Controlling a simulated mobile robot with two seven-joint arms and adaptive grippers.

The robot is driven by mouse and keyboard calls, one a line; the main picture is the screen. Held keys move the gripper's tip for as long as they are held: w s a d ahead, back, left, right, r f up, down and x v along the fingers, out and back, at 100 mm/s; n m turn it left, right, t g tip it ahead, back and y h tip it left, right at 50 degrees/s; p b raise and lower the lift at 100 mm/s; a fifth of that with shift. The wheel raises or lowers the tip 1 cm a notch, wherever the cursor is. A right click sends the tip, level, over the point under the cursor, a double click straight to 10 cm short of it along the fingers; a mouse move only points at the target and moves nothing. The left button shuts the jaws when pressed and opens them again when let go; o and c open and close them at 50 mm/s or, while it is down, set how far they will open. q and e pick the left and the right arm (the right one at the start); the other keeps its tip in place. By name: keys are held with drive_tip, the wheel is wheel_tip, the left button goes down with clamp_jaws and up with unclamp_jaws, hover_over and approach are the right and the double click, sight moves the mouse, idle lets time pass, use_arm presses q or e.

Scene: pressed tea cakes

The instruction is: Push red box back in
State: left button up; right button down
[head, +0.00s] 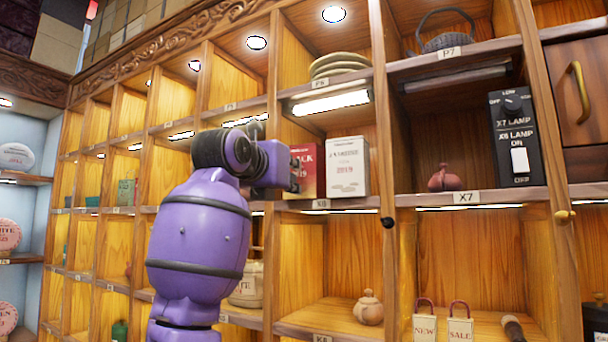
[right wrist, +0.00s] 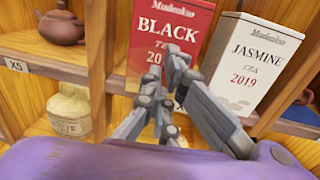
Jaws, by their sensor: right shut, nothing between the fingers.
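The red box (head: 311,160), lettered BLACK TEA in the right wrist view (right wrist: 165,22), stands upright in the cubby labelled X6. Its lower front is close to the shelf's front edge. My right gripper (head: 296,174) is shut and empty, in front of the red box and hiding part of its face in the head view. In the right wrist view the fingertips (right wrist: 174,56) overlap the lower right of its front; I cannot tell whether they touch it. My left gripper is not in view.
A white jasmine tea box (head: 347,167) stands just right of the red box. A wooden divider (right wrist: 112,40) is on its left, with a brown teapot (right wrist: 62,24) beyond. A lidded jar (right wrist: 70,110) sits on the shelf below. A small clay figure (head: 444,179) and black switch box (head: 515,138) occupy X7.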

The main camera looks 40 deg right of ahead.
sight(305, 182)
drive_tip(key=shift+x, duration=3.85)
drive_tip(key=v, duration=1.6)
